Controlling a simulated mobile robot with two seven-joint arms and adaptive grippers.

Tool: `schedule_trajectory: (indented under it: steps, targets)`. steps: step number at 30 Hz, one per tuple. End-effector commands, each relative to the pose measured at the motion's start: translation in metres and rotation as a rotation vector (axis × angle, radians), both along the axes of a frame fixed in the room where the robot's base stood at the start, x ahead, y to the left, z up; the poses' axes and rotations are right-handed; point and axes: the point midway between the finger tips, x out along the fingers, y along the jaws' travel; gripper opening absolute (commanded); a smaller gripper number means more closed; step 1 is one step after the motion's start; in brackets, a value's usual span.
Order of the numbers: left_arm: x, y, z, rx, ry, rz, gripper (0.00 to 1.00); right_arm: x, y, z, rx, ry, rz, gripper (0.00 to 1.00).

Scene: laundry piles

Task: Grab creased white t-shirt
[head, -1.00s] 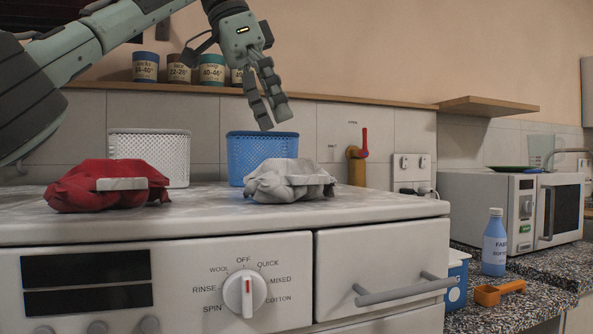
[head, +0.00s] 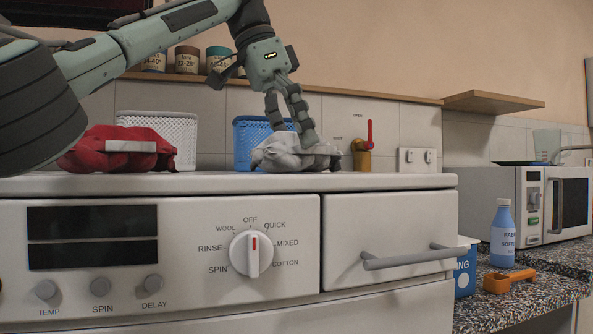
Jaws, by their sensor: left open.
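The creased white t-shirt (head: 283,157) lies crumpled, greyish white, on top of the washing machine (head: 390,181), in front of the blue basket. My left gripper (head: 292,142) points down from above with its fingers spread at the t-shirt. One finger overlaps its right part in the picture and the other is at its upper left. The gripper is open, and I cannot tell whether the fingers touch the cloth. My right gripper is not in view.
A red crumpled garment (head: 90,150) with a pale label lies to the left. A white basket (head: 180,130) and a blue basket (head: 247,138) stand behind. A brass tap (head: 361,155) with a red handle is right of the t-shirt. A blue bottle (head: 503,238) stands on the right counter.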

Motion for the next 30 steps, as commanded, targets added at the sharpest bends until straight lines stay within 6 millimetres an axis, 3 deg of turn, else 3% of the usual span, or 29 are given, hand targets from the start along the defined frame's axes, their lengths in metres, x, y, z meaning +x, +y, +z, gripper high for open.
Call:
schedule_trajectory:
  steps: [7, 17, 28, 30]
  targets:
    - [0.000, -0.001, 0.000, -0.001, 0.000, 0.000, 0.99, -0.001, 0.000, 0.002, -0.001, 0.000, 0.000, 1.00]
    - [0.000, 0.000, 0.000, -0.001, 0.000, 0.000, 0.60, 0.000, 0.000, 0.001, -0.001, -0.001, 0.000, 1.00]
    - [0.000, -0.001, 0.005, -0.002, -0.001, 0.000, 0.60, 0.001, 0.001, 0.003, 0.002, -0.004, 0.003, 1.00]
    - [0.000, -0.001, 0.009, -0.003, -0.001, -0.001, 0.60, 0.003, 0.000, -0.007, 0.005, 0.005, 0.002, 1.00]
